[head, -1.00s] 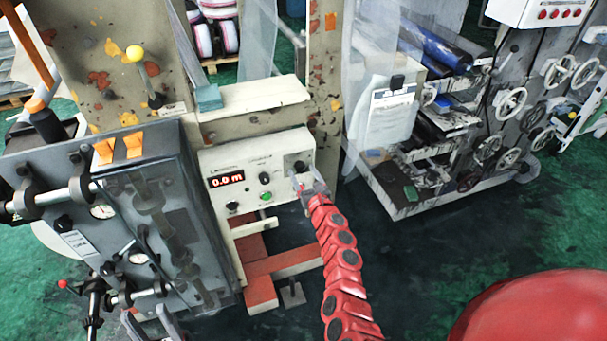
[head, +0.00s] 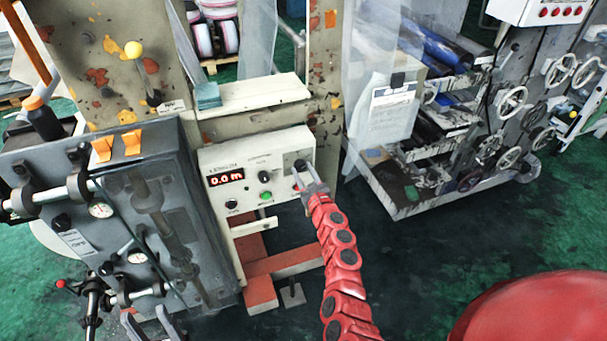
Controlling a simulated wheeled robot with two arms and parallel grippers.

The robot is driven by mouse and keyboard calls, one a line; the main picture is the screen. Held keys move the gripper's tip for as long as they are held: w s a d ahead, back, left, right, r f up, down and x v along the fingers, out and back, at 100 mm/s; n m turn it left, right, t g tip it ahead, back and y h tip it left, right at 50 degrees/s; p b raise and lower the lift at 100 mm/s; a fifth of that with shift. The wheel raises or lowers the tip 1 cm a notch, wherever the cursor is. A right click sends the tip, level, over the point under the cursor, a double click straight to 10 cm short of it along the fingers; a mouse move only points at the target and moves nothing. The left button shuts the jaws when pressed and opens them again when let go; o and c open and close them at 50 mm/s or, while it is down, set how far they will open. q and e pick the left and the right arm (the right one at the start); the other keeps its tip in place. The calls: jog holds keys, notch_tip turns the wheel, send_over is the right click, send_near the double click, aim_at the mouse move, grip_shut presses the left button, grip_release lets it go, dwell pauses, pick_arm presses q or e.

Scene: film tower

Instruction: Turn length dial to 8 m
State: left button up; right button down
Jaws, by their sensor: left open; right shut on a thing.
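The cream control panel (head: 233,161) stands on the film tower frame. Its red display (head: 226,179) reads about 0.0 m. My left gripper (head: 147,318) is open and empty at the bottom edge, in front of the grey machine and well below the panel.
A grey machine (head: 130,200) with gauges and rods stands close on the left. A green button (head: 265,197) and black knobs are on the panel beside the dial. A machine with handwheels (head: 510,101) stands at right. The dark floor between is clear.

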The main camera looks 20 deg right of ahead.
jog(key=n+b, duration=0.3)
jog(key=n, duration=0.3)
jog(key=shift+f, duration=0.1)
jog(key=n+b, duration=0.3)
jog(key=n, duration=0.2)
jog(key=shift+n, duration=0.4)
jog(key=n+b, duration=0.3)
jog(key=n, duration=0.1)
jog(key=shift+n, duration=0.3)
jog(key=n+b, duration=0.4)
jog(key=n, duration=0.1)
jog(key=shift+c, duration=2)
grip_release()
jog(key=shift+s, duration=0.1)
